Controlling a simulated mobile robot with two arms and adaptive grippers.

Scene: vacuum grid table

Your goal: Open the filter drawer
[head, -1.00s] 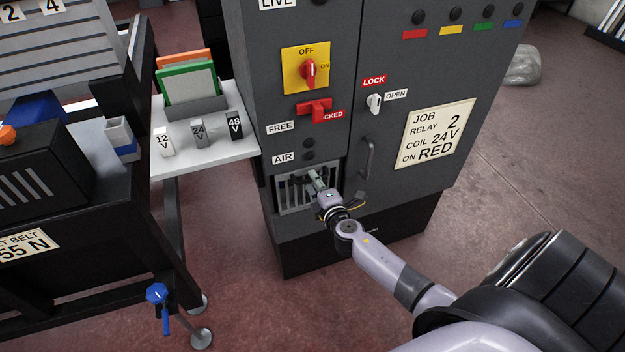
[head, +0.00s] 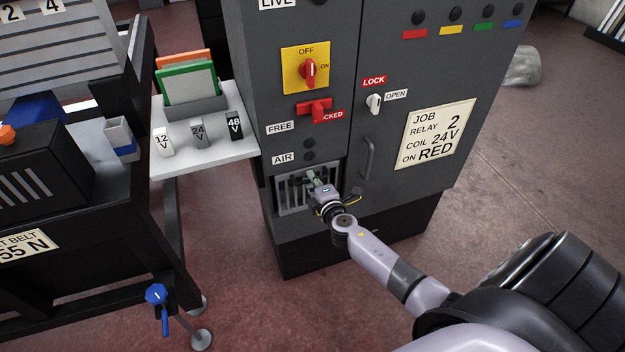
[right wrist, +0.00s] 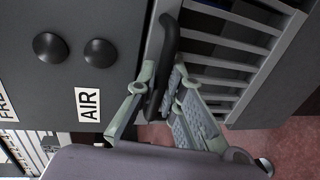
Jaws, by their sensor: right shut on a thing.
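The filter drawer (head: 291,198) is a light grey slatted front low on the grey cabinet, under the AIR label. It also shows in the right wrist view as pale slats (right wrist: 225,65). Its dark upright handle (right wrist: 168,45) sits at one side of the slats there. My right gripper (head: 317,180) is at the drawer front. In the right wrist view its fingers (right wrist: 165,95) are closed around the handle. The gripper hides part of the slats in the head view. I cannot tell how far the drawer stands out. My left gripper is not in view.
A cabinet door handle (head: 368,158) is right of the drawer. Above are the red FREE/LOCKED latch (head: 314,110), two dark knobs and the OFF/ON switch (head: 309,72). A white side table (head: 215,152) with voltage blocks stands close left. Floor in front is clear.

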